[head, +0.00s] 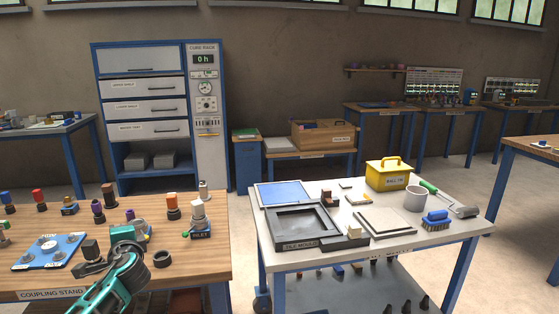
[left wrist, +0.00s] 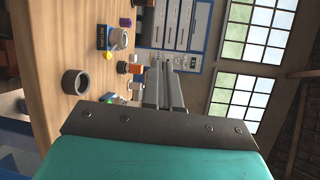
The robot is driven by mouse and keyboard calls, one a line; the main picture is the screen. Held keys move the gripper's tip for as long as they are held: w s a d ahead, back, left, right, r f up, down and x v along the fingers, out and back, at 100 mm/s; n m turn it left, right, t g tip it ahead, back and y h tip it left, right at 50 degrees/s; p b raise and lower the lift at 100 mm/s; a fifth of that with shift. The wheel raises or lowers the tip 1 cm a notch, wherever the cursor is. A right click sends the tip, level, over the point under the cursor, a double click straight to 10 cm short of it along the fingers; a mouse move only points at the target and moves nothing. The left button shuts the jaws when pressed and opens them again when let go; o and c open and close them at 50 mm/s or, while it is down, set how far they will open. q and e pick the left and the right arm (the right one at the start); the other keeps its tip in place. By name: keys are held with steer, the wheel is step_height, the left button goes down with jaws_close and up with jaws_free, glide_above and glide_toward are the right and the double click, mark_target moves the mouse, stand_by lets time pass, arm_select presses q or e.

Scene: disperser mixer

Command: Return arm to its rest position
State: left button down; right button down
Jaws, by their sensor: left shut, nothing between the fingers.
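My left arm, teal, comes in at the bottom left of the head view over the front edge of the coupling stand table (head: 200,285). My left gripper (head: 127,238) is above the table's front middle, seen from behind, its fingertips hard to make out. In the left wrist view its two grey fingers (left wrist: 162,88) are together with nothing between them. They point toward the cabinet, clear of the tabletop. A dark ring (head: 162,259) lies on the wood to the right of the gripper; it also shows in the left wrist view (left wrist: 75,81). My right gripper is not in view.
Several capped fittings and a blue plate (head: 48,252) crowd the wooden table, with the INLET fitting (head: 199,219) at its right. A gap separates it from the white table (head: 350,259) with a dark tray and yellow box (head: 389,177). A cabinet (head: 142,62) stands behind.

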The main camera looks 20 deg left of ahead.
arm_select(q)
steer(key=s+d+f+m+t+h, duration=0.1)
steer(key=s+d+f+h, duration=0.35)
steer(key=d+f, duration=0.45)
steer(key=s+d+f+h, duration=0.3)
steer(key=d+f+h, duration=0.3)
steer(key=d+f, duration=0.25)
steer(key=s+d+f+n+h, duration=0.2)
steer(key=s+d+f+h, duration=0.3)
steer(key=s+d, duration=0.65)
steer(key=d+n, duration=0.5)
steer(key=d, duration=0.5)
steer(key=shift+w+d+r, duration=0.25)
steer(key=shift+w+d, duration=0.1)
steer(key=shift+w, duration=0.1)
